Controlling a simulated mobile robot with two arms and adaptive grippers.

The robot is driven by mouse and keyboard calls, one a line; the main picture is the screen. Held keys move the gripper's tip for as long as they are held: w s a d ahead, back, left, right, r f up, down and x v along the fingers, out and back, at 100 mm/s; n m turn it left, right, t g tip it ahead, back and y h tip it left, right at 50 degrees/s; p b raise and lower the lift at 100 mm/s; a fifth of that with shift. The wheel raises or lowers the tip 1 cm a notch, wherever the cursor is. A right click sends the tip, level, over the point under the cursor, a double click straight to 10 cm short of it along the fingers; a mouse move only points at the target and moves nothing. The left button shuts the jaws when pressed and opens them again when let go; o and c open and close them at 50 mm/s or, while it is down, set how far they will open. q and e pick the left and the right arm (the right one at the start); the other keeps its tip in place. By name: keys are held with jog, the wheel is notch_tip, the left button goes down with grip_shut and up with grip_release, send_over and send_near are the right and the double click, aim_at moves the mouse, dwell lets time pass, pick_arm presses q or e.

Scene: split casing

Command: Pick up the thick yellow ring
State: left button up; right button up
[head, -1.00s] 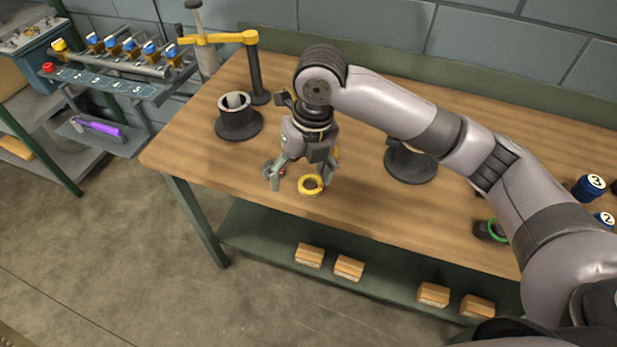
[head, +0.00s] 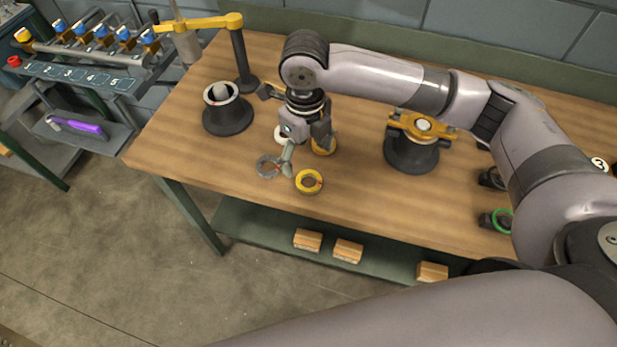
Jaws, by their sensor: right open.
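A yellow ring (head: 300,187) with a small red mark lies flat near the table's front edge. A second yellow round piece (head: 324,151) sits just behind it, partly hidden by my right gripper. I cannot tell for sure which of the two is the thick ring. My right gripper (head: 304,154) is open and points down, above and just behind the front ring. One finger shows beside the front ring's left side; the other is mostly hidden. It holds nothing that I can see. My left gripper is not in view.
A grey ring (head: 265,168) lies left of the front yellow ring. A black stand with a white-lined cup (head: 228,117) is at the left, near a yellow-armed post (head: 241,58). A black pedestal with a yellow top (head: 411,153) is at the right. The table front between is clear.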

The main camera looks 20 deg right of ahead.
aim_at(309, 183)
jog(key=f, duration=0.3)
jog(key=shift+w+f, duration=0.15)
jog(key=shift+w, duration=0.05)
jog(key=f, duration=0.1)
jog(key=f+p, duration=0.1)
jog(key=shift+d+f, duration=0.2)
jog(key=shift+f, duration=0.2)
jog(key=f+p, duration=0.1)
jog(key=f, duration=0.2)
jog(key=shift+d+f, duration=0.2)
jog(key=shift+f, duration=0.15)
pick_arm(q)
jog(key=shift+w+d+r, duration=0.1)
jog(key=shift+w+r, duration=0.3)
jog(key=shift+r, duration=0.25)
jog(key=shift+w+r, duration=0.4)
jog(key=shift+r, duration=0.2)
pick_arm(e)
jog(key=c, duration=1.2)
